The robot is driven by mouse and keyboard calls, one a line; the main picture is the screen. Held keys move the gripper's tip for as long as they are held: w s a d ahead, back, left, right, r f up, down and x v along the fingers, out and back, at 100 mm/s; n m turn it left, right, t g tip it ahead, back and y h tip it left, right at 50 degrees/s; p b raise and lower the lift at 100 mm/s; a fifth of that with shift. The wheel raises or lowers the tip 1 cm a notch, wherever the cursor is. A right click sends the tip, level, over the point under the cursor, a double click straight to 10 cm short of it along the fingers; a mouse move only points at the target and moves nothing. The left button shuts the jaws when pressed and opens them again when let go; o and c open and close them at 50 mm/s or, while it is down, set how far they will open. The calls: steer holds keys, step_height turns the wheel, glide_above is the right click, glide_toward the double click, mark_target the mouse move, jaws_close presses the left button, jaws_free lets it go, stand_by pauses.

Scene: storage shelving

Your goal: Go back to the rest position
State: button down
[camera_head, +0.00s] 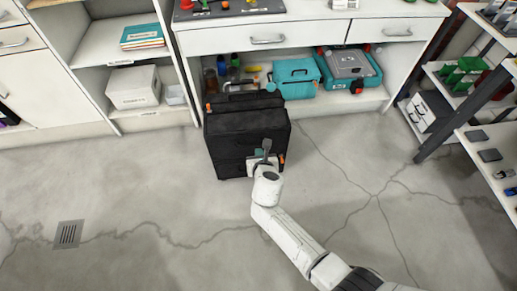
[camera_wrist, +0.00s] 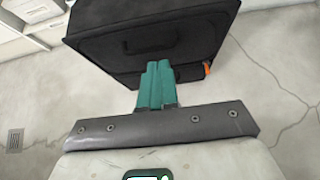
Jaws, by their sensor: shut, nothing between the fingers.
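My gripper (camera_wrist: 157,82) is shut and empty; its green fingers lie together in the wrist view. In the head view my gripper (camera_head: 262,153) is at the end of my outstretched white arm, over the near part of a black case. The black case (camera_head: 230,130) stands on the concrete floor in front of the shelving, with orange details and a handle on top. The case also fills the top of the wrist view (camera_wrist: 100,45), just beyond the fingertips. I cannot tell whether the fingers touch it.
A white workbench (camera_head: 310,38) stands behind the case, with teal toolboxes (camera_head: 297,75) on its lower shelf. Shelving with a white box (camera_head: 133,87) is at the left. A rack with a dark leg (camera_head: 465,110) is at the right. Cracked floor with a drain (camera_head: 68,234) is free around my arm.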

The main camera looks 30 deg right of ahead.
steer(key=shift+s+a+r+p, duration=0.2)
steer(key=shift+s+r+p, duration=0.15)
steer(key=shift+s+r, duration=0.3)
steer(key=shift+w+r, duration=0.1)
steer(key=s+d+r+m+g+h, duration=0.1)
steer(key=s+d+r+m+g, duration=0.3)
steer(key=s+m, duration=0.6)
steer(key=s+d+f+m+g, duration=0.15)
steer(key=s+d+m, duration=0.35)
steer(key=s+m, duration=0.5)
steer(key=s+a+r+m+g+y, duration=0.2)
steer(key=s+r+m, duration=0.2)
steer(key=s+m, duration=0.25)
steer(key=s+a+r+m+g+y, duration=0.1)
steer(key=s+r+m+g+y, duration=0.15)
steer(key=s+m, duration=0.4)
step_height(320, 180, up, 13)
steer(key=p, duration=1.2)
steer(key=shift+s, duration=0.4)
